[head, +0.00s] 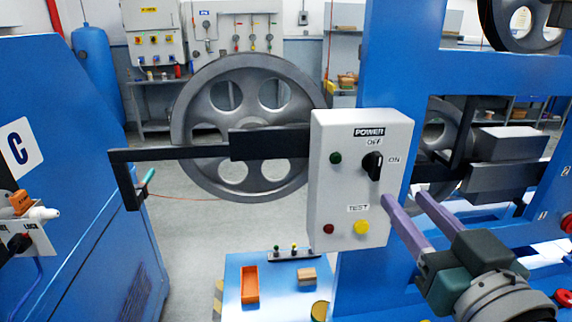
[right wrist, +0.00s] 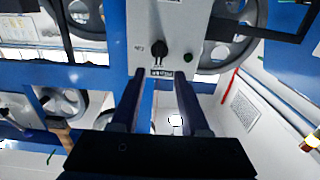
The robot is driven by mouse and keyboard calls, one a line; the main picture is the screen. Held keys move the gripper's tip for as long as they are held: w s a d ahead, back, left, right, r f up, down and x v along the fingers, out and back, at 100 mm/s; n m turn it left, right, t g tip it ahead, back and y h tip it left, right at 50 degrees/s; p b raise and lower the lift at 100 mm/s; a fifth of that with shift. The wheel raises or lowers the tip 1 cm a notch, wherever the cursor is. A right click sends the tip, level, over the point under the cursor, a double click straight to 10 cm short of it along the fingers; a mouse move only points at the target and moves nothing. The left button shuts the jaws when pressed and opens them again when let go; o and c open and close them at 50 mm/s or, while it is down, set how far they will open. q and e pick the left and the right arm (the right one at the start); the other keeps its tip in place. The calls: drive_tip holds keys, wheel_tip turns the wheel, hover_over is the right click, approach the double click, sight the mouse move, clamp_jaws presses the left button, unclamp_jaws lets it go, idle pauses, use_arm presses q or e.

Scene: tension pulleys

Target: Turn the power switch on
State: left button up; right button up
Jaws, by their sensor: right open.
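The power switch is a black rotary knob (head: 373,166) on a light grey control box (head: 345,226). POWER and OFF are printed above it and ON to its right. Its grip stands roughly upright, toward OFF. My right gripper (head: 405,197), with purple fingers, is open and empty, below and to the right of the knob, apart from it. In the right wrist view, upside down, the knob (right wrist: 158,48) shows just beyond and between the two open fingertips (right wrist: 160,75). My left gripper is not in view.
The box also carries a green lamp (head: 336,158), a red lamp (head: 328,229) and a yellow TEST button (head: 361,227). A blue machine frame (head: 400,80) stands behind it. A dark bar (head: 180,152) extends left from the box. A large grey pulley (head: 197,110) is behind.

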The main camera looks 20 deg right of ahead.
sight(379, 167)
drive_tip(key=x, duration=0.9)
drive_tip(key=shift+p, duration=0.4)
drive_tip(key=shift+c, duration=0.2)
clamp_jaws()
